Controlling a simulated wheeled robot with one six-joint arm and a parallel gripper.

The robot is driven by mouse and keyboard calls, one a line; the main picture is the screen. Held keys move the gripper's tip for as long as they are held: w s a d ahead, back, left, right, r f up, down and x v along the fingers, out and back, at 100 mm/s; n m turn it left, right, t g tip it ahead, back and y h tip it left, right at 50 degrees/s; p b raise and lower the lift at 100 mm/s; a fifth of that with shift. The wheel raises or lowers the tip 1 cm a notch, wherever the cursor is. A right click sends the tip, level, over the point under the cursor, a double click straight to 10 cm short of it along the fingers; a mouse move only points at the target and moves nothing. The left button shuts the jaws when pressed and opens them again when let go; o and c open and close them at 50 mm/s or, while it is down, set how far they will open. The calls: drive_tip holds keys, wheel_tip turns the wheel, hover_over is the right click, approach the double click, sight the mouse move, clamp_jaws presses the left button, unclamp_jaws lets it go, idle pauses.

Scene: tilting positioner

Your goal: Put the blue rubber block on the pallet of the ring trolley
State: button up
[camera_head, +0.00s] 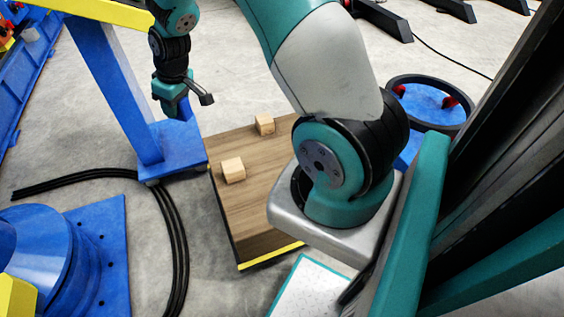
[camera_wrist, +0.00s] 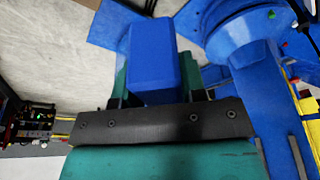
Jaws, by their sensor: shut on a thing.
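The blue rubber block (camera_wrist: 151,58) is held between the two fingers of my gripper (camera_wrist: 152,85) in the wrist view. In the head view my gripper (camera_head: 180,104) hangs at the upper left, in front of a blue post foot, beyond the left back edge of a wood-topped platform (camera_head: 235,215). The block cannot be told apart from the blue post foot there. A round dark ring (camera_head: 470,108) with a blue disc and red fittings stands at the right, partly hidden by my arm. I cannot tell for sure which of these belongs to the ring trolley.
Two small wooden blocks stand on the platform, one near its left edge (camera_head: 232,170) and one at the back (camera_head: 265,125). A blue post (camera_head: 110,85) rises beside my gripper. Black cables (camera_head: 165,200) lie on the floor. A blue machine base (camera_head: 95,260) is at lower left.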

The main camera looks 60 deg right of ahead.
drive_tip(key=d+f+n+y+b, duration=0.1)
drive_tip(key=d+f+n+b, duration=0.3)
drive_tip(key=d+f+b, duration=1.55)
drive_tip(key=a+f+b, duration=0.1)
drive_tip(key=f+b, duration=0.2)
drive_tip(key=f, duration=0.2)
drive_tip(key=a+f+b, duration=0.2)
drive_tip(key=f+b, duration=0.2)
drive_tip(key=f, duration=0.1)
drive_tip(key=w+a+f+b, duration=0.1)
drive_tip(key=a+f+b, duration=0.1)
drive_tip(key=f+b, duration=0.2)
wheel_tip(320, 180, down, 2)
drive_tip(key=shift+f, duration=0.1)
drive_tip(key=shift+s+f, duration=0.1)
drive_tip(key=shift+f, duration=0.05)
drive_tip(key=o, duration=1)
drive_tip(key=shift+a, duration=0.1)
